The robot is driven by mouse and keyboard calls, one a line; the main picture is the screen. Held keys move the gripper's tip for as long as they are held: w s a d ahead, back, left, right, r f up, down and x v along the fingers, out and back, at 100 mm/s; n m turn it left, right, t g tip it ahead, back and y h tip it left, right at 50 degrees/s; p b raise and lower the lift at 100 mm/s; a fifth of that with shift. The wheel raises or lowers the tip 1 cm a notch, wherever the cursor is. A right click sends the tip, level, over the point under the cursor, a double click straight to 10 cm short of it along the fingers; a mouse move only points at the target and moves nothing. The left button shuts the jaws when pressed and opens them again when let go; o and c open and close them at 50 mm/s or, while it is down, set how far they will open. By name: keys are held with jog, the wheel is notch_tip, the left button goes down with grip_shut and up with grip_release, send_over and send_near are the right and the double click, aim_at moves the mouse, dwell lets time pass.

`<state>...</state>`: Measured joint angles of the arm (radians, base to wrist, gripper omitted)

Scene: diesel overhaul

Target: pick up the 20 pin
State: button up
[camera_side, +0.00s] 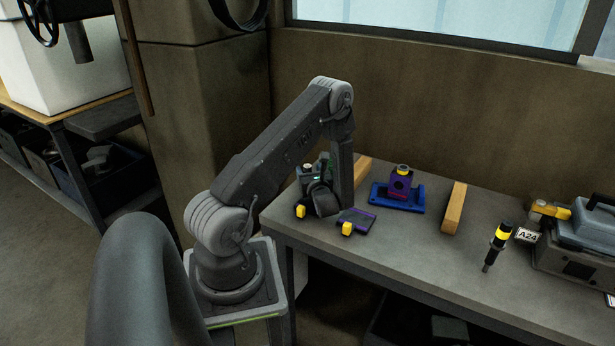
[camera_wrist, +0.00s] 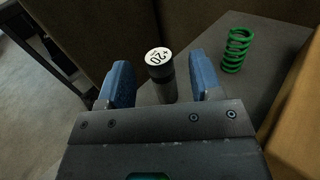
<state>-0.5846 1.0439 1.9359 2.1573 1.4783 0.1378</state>
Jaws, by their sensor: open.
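The 20 pin (camera_wrist: 160,62) shows in the wrist view. It has a round white top marked "+20", a dark collar and a grey metal shank. My gripper (camera_wrist: 158,68) is open, with one blue finger on each side of the pin. Gaps show between the pin and both fingers. The lower end of the pin is hidden behind the gripper body. In the side view my arm reaches down to the left end of the bench, and I cannot clearly make out the pin there.
A green spring (camera_wrist: 236,50) stands right of the pin, and a wooden block (camera_wrist: 299,125) is close at the right edge. On the bench (camera_side: 400,250) are a blue tray (camera_side: 417,207) with a purple part, another wooden bar (camera_side: 454,208), a black-yellow tool (camera_side: 498,245) and a toolbox (camera_side: 575,255).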

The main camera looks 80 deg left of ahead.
aim_at(306, 165)
jog(key=a, duration=0.4)
jog(key=shift+a+r, duration=0.1)
jog(key=shift+a, duration=0.1)
jog(key=shift+c, duration=0.2)
grip_shut()
